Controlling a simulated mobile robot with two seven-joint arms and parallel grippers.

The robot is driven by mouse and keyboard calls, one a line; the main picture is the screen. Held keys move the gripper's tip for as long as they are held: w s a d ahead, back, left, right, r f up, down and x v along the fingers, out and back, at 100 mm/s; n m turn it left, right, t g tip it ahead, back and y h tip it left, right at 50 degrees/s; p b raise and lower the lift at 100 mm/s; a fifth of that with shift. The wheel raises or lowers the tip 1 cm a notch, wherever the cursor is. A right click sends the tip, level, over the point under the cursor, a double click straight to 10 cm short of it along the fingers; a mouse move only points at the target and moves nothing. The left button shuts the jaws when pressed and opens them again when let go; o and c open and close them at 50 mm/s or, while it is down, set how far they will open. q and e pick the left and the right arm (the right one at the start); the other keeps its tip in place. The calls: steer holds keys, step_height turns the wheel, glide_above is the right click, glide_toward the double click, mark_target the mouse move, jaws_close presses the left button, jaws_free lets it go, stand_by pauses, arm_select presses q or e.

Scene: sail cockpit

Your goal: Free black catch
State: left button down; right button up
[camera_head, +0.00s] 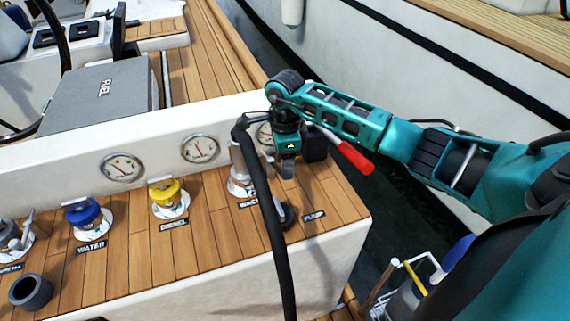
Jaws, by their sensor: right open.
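My right arm comes in from the right. Its gripper (287,172) points down over the right end of the teak deck, beside the waste fitting (238,183). It is open, with nothing seen between its fingers. The fitting is a grey metal coupling on a white base, partly hidden by a black hose (269,225) that bends over its top and runs down to the bottom edge. I cannot pick out the black catch for certain; the gripper and hose cover part of this area. My left gripper is not in view.
A red handle (352,157) sticks out beside my gripper, near the PUMP label (314,216). A yellow diesel cap (168,195) and blue water cap (83,217) stand to the left. Gauges (199,149) line the white wall behind. A grey fuel box (100,97) is farther back.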

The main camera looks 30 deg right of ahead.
steer(key=shift+f, duration=0.65)
jaws_close()
